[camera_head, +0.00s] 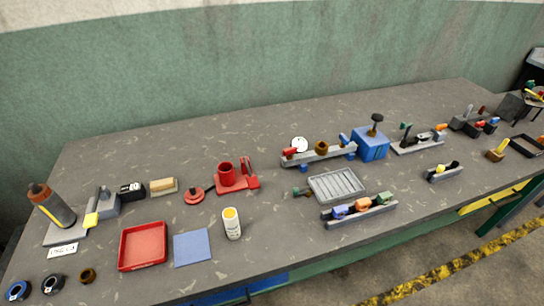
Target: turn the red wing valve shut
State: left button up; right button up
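A grey manifold bar (326,154) on blue feet lies across the middle of the bench. The red wing valve (290,151) appears as a small red handle on top of its left end; it is too small to tell how its wing is turned. A white round gauge (299,144) stands just behind it. A brown knob (321,147) sits mid-bar, and a blue handle (343,140) is at the right end. Neither of my grippers is in view, and nothing touches the valve.
A blue box (371,145) with a black knob stands close to the bar's right end. A grey ribbed tray (337,186) lies in front. The bench behind the bar is clear.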

aim_at(288, 152)
jog(key=k, duration=1.35)
jog(key=z, duration=0.45)
jog(key=i, duration=0.5)
jog(key=z, duration=0.65)
jog(key=i, duration=1.1)
jog(key=u, duration=0.6)
